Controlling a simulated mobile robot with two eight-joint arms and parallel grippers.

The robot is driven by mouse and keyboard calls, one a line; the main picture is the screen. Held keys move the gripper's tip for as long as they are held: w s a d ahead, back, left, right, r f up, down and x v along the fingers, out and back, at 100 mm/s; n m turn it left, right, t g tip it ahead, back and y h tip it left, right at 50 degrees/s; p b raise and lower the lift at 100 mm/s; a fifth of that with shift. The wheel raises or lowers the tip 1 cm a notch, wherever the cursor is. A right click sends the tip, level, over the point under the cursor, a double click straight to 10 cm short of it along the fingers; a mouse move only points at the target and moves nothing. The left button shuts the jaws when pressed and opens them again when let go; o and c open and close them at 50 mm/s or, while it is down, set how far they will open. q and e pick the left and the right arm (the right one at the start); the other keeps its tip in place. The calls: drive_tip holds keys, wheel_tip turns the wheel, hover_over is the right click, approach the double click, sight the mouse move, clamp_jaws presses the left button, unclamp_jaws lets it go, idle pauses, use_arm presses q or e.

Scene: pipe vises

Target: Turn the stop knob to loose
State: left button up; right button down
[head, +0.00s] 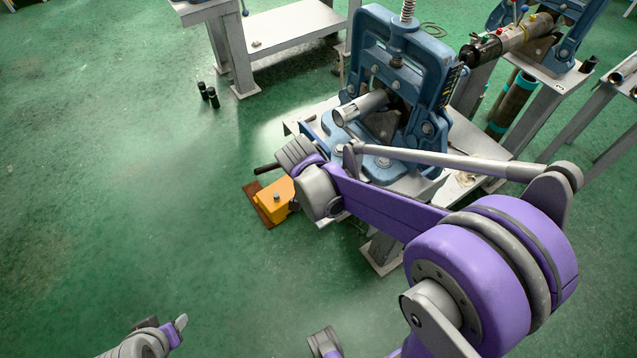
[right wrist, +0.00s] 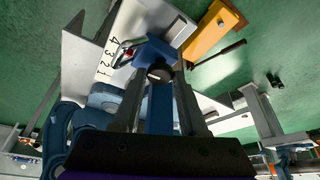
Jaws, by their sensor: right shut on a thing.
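The stop knob (right wrist: 160,72) is a dark round knob on a blue stop block (right wrist: 152,50), beside a white scale plate (right wrist: 92,60) marked 1 to 4, in the right wrist view. My right gripper (right wrist: 161,80) is shut on the knob, one finger on each side. The knob's turn position cannot be read. In the head view my right wrist hides the knob and the fingers. The blue pipe vise (head: 433,62) stands on a bench with a grey pipe (head: 362,107) in it. My left gripper (head: 172,334) is low at the left, away from the vise; its jaw opening is unclear.
A yellow block (head: 275,197) on a brown base is left of the vise bench, near a black rod (head: 266,168); the block also shows in the right wrist view (right wrist: 212,30). Another bench (head: 290,42) stands behind. The green floor at left is mostly clear.

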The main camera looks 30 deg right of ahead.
drive_tip(key=n+t, duration=0.1)
drive_tip(key=n, duration=0.2)
drive_tip(key=shift+s+d+y, duration=0.1)
drive_tip(key=shift+y, duration=0.3)
drive_tip(key=shift+c, duration=2.2)
unclamp_jaws()
drive_tip(key=shift+r, duration=0.1)
drive_tip(key=p+v, duration=0.1)
drive_tip(key=v, duration=0.9)
drive_tip(key=shift+s+r, duration=0.15)
drive_tip(key=shift+r, duration=0.1)
